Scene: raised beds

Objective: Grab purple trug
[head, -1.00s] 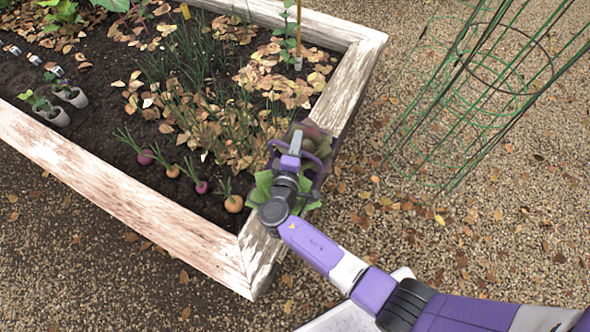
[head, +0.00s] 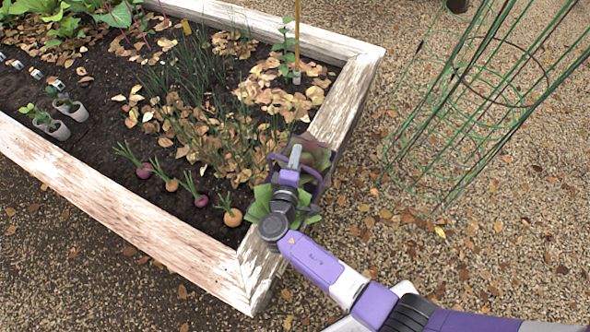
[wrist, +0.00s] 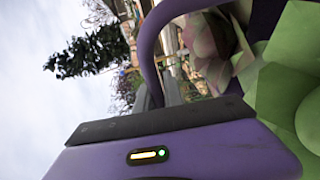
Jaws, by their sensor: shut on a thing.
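The purple trug (head: 322,174) is at the right-hand rim of the raised bed in the head view, partly hidden by my arm. Green leaves and rounded, dull pink-brown produce show in it. My gripper (head: 295,157) is shut on the trug at its handle. In the wrist view the curved purple handle (wrist: 149,55) rises from the jaws, with pale green leafy shapes close on the right. I cannot tell whether the trug's base touches the bed rim.
The raised bed's wooden frame (head: 130,207) has its near corner beside my arm. Onions and other root vegetables (head: 232,216) grow along its near edge. Small pots (head: 58,130) stand at left. A green wire cage (head: 470,110) stands on the gravel at right. Gravel between is open.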

